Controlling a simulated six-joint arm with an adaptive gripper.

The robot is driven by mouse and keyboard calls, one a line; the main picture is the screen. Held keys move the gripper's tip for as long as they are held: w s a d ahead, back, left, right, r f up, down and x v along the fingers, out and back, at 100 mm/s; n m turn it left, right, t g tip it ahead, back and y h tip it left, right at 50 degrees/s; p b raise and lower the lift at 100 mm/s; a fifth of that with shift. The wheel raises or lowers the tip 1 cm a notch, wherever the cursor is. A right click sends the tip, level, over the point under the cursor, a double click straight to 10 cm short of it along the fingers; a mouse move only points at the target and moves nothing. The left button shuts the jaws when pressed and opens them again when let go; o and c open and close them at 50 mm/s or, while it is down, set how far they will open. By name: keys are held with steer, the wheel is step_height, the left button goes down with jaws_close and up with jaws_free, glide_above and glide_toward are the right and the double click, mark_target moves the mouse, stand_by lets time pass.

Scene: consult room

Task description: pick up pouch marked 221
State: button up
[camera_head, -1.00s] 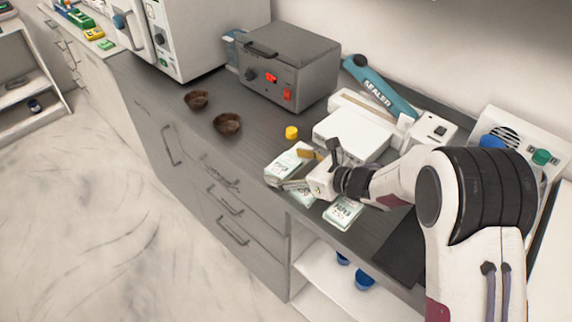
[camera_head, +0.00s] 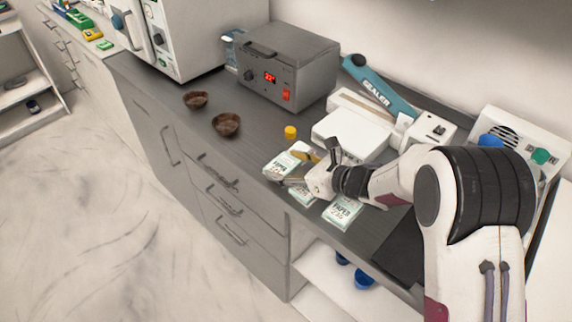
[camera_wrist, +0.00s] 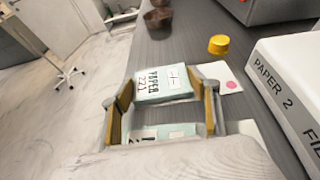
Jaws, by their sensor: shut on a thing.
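In the head view this pouch (camera_head: 281,167) is at the left of the pouches, near the counter's front edge. My gripper (camera_head: 303,166) reaches it from the right. Another pouch (camera_wrist: 170,131) lies nearer the wrist camera, its print partly hidden. A further pouch (camera_head: 343,211) lies to the right in the head view. Whether the held pouch is clear of the counter I cannot tell.
A yellow cap (camera_head: 290,132) stands just behind the pouches. Two brown bowls (camera_head: 226,124) are to the left. A grey box with a red display (camera_head: 288,68), a teal sealer (camera_head: 377,88) and a white box (camera_head: 350,134) stand behind. The counter's front edge is close.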

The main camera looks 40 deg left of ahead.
mark_target(287, 167)
step_height(287, 167, up, 10)
stand_by(0.8)
